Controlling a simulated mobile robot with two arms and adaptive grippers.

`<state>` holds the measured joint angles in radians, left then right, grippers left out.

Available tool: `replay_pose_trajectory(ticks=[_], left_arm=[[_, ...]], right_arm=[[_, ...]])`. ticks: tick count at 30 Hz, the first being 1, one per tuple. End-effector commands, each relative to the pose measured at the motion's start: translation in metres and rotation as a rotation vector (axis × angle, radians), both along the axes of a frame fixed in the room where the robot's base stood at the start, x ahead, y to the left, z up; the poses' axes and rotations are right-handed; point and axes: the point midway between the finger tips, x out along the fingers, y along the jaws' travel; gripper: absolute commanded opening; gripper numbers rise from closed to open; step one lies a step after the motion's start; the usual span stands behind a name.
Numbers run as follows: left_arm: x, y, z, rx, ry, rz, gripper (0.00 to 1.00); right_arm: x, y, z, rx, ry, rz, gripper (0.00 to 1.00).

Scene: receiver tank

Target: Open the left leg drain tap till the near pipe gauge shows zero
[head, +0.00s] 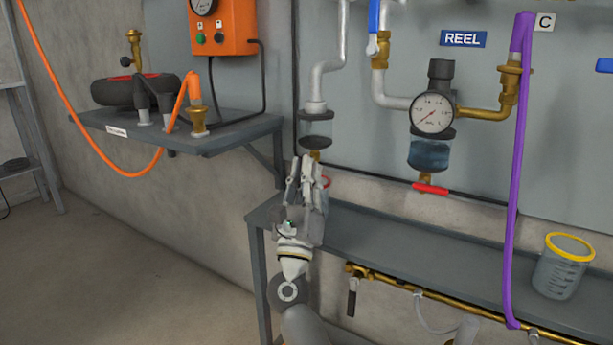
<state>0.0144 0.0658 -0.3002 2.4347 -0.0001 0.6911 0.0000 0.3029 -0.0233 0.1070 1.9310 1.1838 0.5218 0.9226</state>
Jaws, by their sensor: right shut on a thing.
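The left leg is a grey pipe with a small clear bowl (316,128) on the wall, and a brass drain fitting (315,155) is under the bowl. A bit of a red tap handle (326,182) shows beside the fingers of my right gripper (307,172). The gripper is shut on this drain tap, just below the fitting; the fingers hide most of the tap. A round white gauge (432,113) sits on the unit to the right, its needle pointing down-left; I cannot tell whether it is the near pipe gauge. My left gripper is out of view.
A grey bench (420,245) runs below, with a yellow-rimmed clear jug (560,275) on its right. A purple hose (516,190) hangs in front of it. A second red tap (430,188) is under the gauge unit. A shelf (215,140) with an orange hose is at left.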

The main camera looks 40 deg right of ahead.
Motion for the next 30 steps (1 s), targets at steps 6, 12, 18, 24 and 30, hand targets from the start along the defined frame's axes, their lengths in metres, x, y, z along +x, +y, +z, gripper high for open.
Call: replay_pose_trajectory(ticks=[6,12,18,24,30], left_arm=[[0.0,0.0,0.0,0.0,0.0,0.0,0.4],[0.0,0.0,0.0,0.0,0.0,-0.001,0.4],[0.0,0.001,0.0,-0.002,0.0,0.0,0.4],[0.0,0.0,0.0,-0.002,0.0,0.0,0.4],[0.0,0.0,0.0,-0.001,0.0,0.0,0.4]], right_arm=[[0.001,0.001,-0.003,0.002,0.004,0.001,0.0],[0.0,0.0,-0.002,0.001,0.004,0.001,0.18],[0.0,0.001,-0.002,0.0,0.002,0.0,0.18],[-0.012,0.013,-0.017,0.001,0.006,0.002,0.18],[-0.034,0.037,-0.046,-0.001,0.009,0.002,0.18]])
